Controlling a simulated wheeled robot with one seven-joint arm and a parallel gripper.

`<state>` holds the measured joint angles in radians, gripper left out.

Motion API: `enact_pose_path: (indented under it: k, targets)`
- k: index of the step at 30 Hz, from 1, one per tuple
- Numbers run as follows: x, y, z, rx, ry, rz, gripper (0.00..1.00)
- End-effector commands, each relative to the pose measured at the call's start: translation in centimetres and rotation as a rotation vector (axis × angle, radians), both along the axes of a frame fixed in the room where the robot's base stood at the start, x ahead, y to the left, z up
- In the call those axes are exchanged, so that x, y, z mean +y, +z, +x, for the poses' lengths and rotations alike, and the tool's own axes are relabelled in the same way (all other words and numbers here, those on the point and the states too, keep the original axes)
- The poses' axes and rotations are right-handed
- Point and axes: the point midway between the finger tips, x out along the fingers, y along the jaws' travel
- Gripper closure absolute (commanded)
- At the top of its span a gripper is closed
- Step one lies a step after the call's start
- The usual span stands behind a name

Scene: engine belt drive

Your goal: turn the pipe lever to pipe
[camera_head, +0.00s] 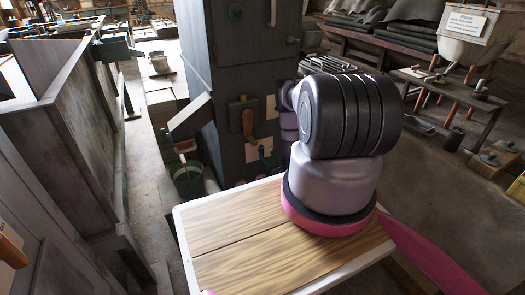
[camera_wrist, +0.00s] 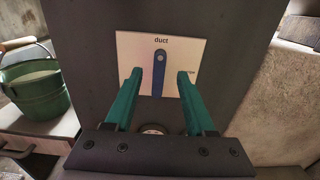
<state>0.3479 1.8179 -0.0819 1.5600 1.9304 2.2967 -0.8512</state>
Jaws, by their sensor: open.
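In the wrist view a blue lever (camera_wrist: 158,82) hangs from a round pivot on a white plate (camera_wrist: 125,48) labelled "duct" at the top. It points nearly straight down. My gripper (camera_wrist: 160,73) is open, with one teal finger on each side of the lever and a gap visible on both sides. Whether the fingertips touch the plate I cannot tell.
A green bucket (camera_head: 187,181) stands left of the cabinet and also shows in the wrist view (camera_wrist: 35,90). A workbench (camera_head: 455,105) stands at the right.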

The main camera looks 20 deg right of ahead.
Motion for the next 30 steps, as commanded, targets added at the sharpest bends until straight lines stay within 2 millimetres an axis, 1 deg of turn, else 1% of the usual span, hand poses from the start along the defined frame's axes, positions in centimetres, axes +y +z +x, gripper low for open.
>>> enact_pose_path:
  k: [1, 3, 6, 9, 15, 22, 23, 24, 26, 27, 30]
  targets:
    - [0.1, 0.1, 1.1, -0.004, 0.001, -0.001, 0.45]
    - [0.2, 0.1, 2.4, -0.003, 0.002, -0.002, 0.45]
    - [0.2, 0.1, 4.0, -0.003, 0.001, 0.0, 0.45]
    - [0.2, 0.1, 5.2, -0.002, 0.001, 0.0, 0.45]
    - [0.2, 0.1, 6.2, 0.0, 0.001, 0.001, 0.45]
    - [0.2, 0.1, 6.2, 0.0, 0.001, 0.001, 0.45]
    - [0.2, 0.1, 6.2, 0.0, 0.001, 0.001, 0.56]
    - [0.2, 0.1, 6.2, 0.0, 0.001, 0.001, 0.72]
    - [0.2, 0.1, 6.2, 0.0, 0.001, 0.001, 0.95]
    - [0.2, 0.1, 6.2, 0.0, 0.001, 0.001, 1.0]
    - [0.2, 0.0, 6.2, 0.0, 0.001, 0.001, 1.0]
